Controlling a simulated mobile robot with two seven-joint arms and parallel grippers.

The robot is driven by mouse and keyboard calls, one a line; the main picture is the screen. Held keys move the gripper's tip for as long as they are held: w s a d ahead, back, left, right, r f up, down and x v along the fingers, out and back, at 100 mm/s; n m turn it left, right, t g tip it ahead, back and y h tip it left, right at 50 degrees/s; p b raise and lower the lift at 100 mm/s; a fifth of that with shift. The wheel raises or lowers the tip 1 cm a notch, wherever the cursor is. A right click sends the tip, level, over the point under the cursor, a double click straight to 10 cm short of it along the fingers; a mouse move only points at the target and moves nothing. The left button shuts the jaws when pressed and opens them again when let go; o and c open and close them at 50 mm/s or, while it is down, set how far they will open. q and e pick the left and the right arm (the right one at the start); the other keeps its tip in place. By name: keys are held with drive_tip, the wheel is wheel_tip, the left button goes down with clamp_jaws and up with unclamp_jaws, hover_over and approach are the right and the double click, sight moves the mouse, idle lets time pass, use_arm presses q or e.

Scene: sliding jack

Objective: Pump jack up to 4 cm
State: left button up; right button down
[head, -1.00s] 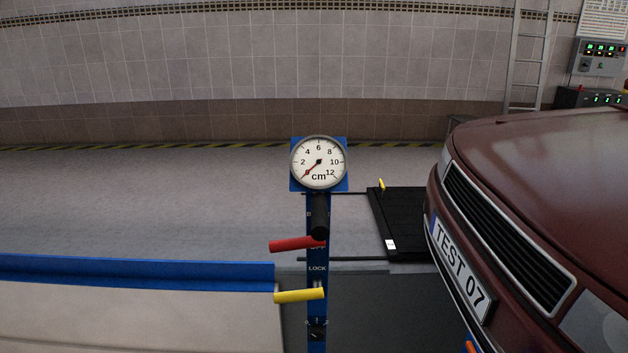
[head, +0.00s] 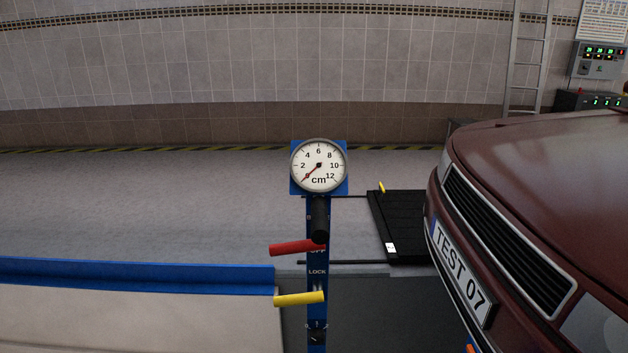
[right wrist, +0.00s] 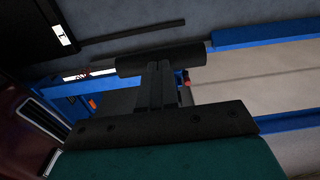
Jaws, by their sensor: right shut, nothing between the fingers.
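The jack's blue post (head: 317,262) stands in the middle of the head view. Its round gauge (head: 319,165) is marked in cm, and the red needle points to the low end, at about 0. Below it are a black handle (head: 320,218), a red lever (head: 297,247) and a yellow lever (head: 299,299), with a LOCK label between the levers. In the right wrist view my right gripper (right wrist: 158,72) is shut and empty. Its fingers point at a black cylinder (right wrist: 160,57), which looks like the handle; whether they touch it I cannot tell. My left gripper is in no view.
A dark red car (head: 540,200) with plate TEST 07 fills the right side. A black ramp-like panel (head: 400,228) is on the floor behind the post. A ladder (head: 526,60) and control box (head: 598,58) stand at the back right.

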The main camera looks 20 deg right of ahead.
drive_tip(key=shift+f, duration=0.1)
drive_tip(key=shift+f, duration=0.15)
drive_tip(key=s+a+f+b, duration=0.1)
drive_tip(key=s+f+b, duration=0.1)
drive_tip(key=f, duration=0.5)
drive_tip(key=shift+s, duration=0.9)
